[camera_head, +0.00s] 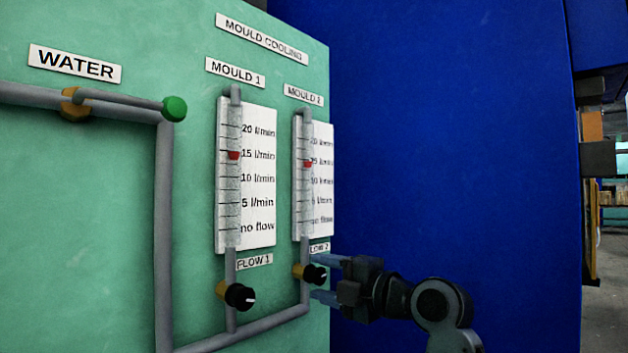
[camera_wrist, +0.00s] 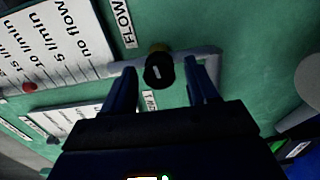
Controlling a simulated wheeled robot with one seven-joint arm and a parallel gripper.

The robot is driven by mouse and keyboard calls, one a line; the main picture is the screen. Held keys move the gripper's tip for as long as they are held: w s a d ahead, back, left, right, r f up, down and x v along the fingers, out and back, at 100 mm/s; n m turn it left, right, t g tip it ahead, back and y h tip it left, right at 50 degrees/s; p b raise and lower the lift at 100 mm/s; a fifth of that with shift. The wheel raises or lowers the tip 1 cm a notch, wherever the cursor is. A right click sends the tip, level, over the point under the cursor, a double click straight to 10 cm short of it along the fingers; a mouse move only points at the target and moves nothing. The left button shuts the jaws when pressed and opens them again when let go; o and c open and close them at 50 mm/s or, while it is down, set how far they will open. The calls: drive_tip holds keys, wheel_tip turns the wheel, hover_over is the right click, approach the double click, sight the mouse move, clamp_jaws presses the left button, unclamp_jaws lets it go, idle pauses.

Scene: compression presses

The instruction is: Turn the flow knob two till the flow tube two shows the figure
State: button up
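Flow knob two (camera_head: 314,273) is a black knob with a white mark on a brass valve, below flow tube two (camera_head: 302,205) on the green panel. The red float (camera_head: 308,163) in that tube sits about level with the 15 l/min line. My gripper (camera_head: 318,279) is open, one finger above and one below the knob at the panel's right edge. In the wrist view the knob (camera_wrist: 159,72) shows between the two spread fingertips, with visible gaps on both sides. I cannot tell whether the tips reach past its face.
Flow knob one (camera_head: 239,296) and flow tube one (camera_head: 229,200) are to the left, its red float near 15 l/min. A grey pipe (camera_head: 265,330) runs below the knobs. A water valve with a green handle (camera_head: 174,108) is at upper left. A blue wall (camera_head: 450,140) stands right of the panel.

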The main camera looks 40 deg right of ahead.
drive_tip(key=shift+s, duration=0.1)
idle(0.4)
drive_tip(key=s+b, duration=0.1)
drive_tip(key=s, duration=0.5)
drive_tip(key=shift+s+d+b, duration=0.15)
drive_tip(key=shift+s+b, duration=0.15)
drive_tip(key=shift+s, duration=0.1)
idle(0.3)
drive_tip(key=s+b, duration=0.1)
drive_tip(key=s, duration=0.6)
drive_tip(key=shift+s, duration=0.4)
drive_tip(key=shift+s+d, duration=0.1)
